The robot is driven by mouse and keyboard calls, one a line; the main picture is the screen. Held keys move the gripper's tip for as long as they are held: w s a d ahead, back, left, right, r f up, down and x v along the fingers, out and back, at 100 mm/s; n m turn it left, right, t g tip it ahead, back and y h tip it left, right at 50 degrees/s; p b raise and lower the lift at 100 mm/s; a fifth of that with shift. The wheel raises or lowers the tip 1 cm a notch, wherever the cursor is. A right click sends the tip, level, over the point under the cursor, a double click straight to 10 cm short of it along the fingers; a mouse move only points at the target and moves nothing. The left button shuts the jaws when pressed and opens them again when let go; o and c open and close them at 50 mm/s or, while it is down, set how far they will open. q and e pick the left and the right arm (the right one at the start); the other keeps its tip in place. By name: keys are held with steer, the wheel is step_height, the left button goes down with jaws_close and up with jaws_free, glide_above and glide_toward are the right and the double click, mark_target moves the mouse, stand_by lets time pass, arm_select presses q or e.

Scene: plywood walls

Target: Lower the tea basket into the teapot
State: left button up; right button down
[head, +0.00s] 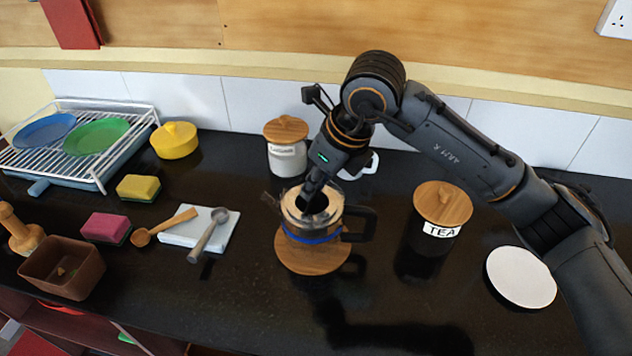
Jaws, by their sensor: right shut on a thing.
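The glass teapot (312,238) has a blue band and a black handle (360,222) to the right. It stands upright on a round wooden board (310,262) in the middle of the counter. My right gripper (312,202) points down at the teapot's open top, with its fingertips at the mouth. It is shut on the tea basket, which is mostly hidden by the fingers and the teapot rim; how deep it sits, I cannot tell. My left gripper is not in view.
A dark TEA canister (440,222) and a white disc (521,278) stand to the right. A white lidded jar (287,158) and a white mug (362,168) are behind. Sponges, spoons, a brown box (62,268) and a dish rack (95,140) fill the left.

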steer(key=c, duration=0.8)
jaws_free()
steer(key=shift+o, duration=0.2)
step_height(320, 180, up, 9)
steer(key=p, duration=0.4)
stand_by(0.6)
